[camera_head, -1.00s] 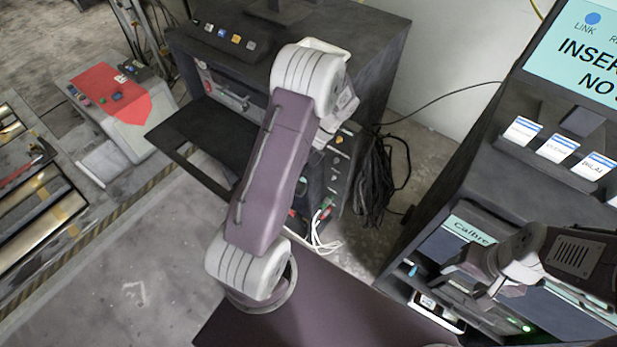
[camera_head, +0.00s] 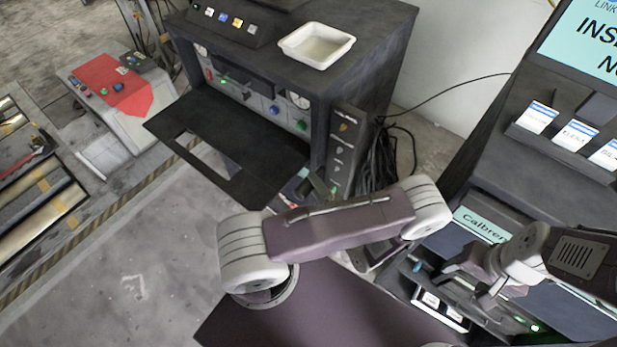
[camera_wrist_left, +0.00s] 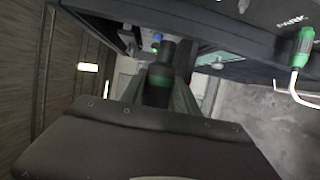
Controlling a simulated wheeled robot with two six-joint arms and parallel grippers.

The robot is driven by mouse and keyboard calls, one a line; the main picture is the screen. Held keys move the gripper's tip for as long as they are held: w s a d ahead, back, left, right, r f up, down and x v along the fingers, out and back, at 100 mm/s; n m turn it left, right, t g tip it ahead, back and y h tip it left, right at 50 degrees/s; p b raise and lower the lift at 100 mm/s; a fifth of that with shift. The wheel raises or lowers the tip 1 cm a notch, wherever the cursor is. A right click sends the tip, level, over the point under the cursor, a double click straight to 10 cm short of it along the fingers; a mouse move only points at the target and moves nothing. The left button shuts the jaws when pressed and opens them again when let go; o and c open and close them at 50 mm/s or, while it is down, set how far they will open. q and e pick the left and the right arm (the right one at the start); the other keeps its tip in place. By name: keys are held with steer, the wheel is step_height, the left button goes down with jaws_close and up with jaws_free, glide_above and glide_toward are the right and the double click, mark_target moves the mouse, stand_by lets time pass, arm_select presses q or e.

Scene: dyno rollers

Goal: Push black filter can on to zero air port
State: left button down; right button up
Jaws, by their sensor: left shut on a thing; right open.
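The black filter can (camera_wrist_left: 160,78), dark with a green band, shows in the left wrist view. My left gripper (camera_wrist_left: 160,92) is shut on it, with a dark finger on each side. The far end of the can points at the cabinet, near a small blue fitting (camera_wrist_left: 156,46); I cannot tell if they touch. I cannot pick out the zero air port. In the head view my left arm's upper link hides most of the wrist and gripper in front of the cabinet (camera_head: 375,60). My right gripper (camera_head: 472,278) is open and empty by the right console.
The cabinet's black shelf (camera_head: 225,140) sticks out below its row of coloured knobs. A white tray (camera_head: 317,45) sits on top. Black cables hang on its right side. A green-handled probe (camera_wrist_left: 300,48) is by the PARK label. The right console (camera_head: 510,215) stands close.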

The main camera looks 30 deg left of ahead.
arm_select(q)
steer(key=w+b, duration=0.2)
steer(key=w, duration=0.4)
steer(key=shift+w+d, duration=0.25)
steer(key=shift+w, duration=0.05)
steer(key=shift+s, duration=0.1)
stand_by(0.5)
steer(key=shift+w+d, duration=0.1)
steer(key=shift+w, duration=0.8)
stand_by(1.3)
steer(key=c, duration=0.8)
jaws_free()
